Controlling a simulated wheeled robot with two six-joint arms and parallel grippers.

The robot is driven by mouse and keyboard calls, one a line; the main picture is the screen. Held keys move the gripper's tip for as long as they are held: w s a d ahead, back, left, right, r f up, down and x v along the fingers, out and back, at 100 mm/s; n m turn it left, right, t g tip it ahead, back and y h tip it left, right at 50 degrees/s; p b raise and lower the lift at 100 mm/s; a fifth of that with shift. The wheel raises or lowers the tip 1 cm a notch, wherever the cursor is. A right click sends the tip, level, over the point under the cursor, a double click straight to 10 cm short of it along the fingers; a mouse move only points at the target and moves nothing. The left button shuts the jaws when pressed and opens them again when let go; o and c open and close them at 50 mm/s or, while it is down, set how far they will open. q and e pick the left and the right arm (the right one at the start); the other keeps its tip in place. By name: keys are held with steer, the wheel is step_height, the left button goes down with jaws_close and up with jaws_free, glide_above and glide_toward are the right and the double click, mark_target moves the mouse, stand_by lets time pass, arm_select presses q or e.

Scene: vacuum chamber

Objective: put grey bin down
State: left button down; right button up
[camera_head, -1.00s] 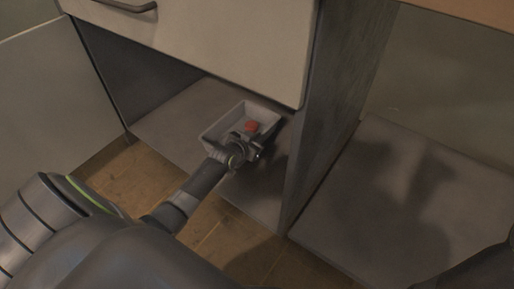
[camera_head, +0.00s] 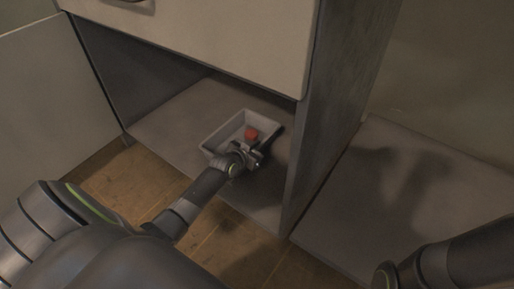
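The grey bin (camera_head: 223,134) is a small open tray inside the lower cabinet compartment, at or just above its floor panel. A red round thing (camera_head: 251,134) lies in it. My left gripper (camera_head: 250,152) is at the bin's near right side, against or over the rim. Its fingertips are small and partly hidden by its own body, so I cannot tell whether they grip the rim. My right arm (camera_head: 440,265) shows at the lower right, and its gripper is out of view.
A drawer front (camera_head: 200,35) overhangs the compartment. An upright side panel (camera_head: 330,130) stands just right of the bin. The compartment floor (camera_head: 165,128) is bare left of the bin. A grey panel (camera_head: 400,215) lies to the right, with wooden floor (camera_head: 130,185) in front.

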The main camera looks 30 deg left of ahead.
arm_select(q)
steer(key=shift+r, duration=0.15)
steer(key=c, duration=2)
jaws_free()
steer(key=shift+f, duration=0.2)
steer(key=o, duration=0.4)
steer(key=shift+r, duration=0.1)
